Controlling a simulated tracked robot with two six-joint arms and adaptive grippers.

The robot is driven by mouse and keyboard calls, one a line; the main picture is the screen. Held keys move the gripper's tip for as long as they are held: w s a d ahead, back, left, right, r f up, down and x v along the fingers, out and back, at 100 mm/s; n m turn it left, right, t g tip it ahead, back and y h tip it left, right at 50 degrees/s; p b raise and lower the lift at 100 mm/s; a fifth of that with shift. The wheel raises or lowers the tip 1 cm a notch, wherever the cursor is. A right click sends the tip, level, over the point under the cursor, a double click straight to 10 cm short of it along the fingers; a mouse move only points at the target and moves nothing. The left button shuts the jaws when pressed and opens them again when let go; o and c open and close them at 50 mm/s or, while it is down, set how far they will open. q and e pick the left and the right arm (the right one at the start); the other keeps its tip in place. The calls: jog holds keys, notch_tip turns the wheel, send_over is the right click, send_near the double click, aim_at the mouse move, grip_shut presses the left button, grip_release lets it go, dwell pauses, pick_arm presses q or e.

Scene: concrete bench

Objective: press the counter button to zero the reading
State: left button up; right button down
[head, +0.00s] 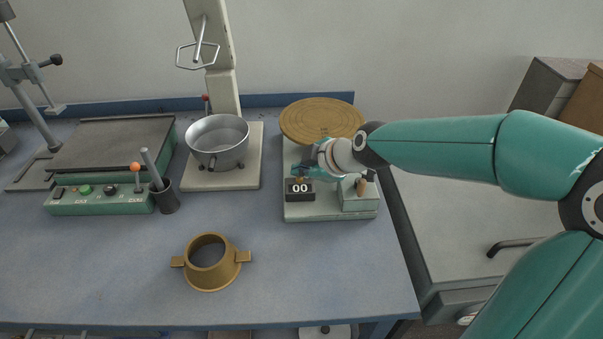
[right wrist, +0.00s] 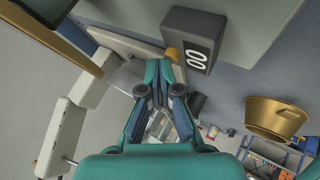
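The counter (head: 299,189) is a small dark box on the front left of a pale machine base, and its display reads 00. Its brass button (right wrist: 173,54) shows on the counter's side in the right wrist view, where the counter (right wrist: 190,40) also reads 00. My right gripper (head: 304,172) is just above and behind the counter. In the right wrist view my right gripper (right wrist: 164,68) has its fingertips close together, with nothing seen between them. The tips are right by the button; I cannot tell whether they touch it. My left gripper is out of view.
The pale machine base (head: 312,211) carries a round brown disc (head: 322,118) behind my gripper. A brass ring mould (head: 209,276) stands in front. A metal pan (head: 217,140) and a dark cup (head: 166,197) stand left. The bench's front right is clear.

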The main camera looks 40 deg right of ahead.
jog(key=shift+s+a+r, duration=0.25)
jog(key=shift+s+r, duration=0.1)
jog(key=shift+r, duration=0.3)
jog(key=shift+d+r+p, duration=0.1)
jog(key=shift+r+p, duration=1.75)
jog(key=shift+r, duration=0.7)
jog(key=shift+w, duration=0.1)
jog(key=shift+f, duration=0.1)
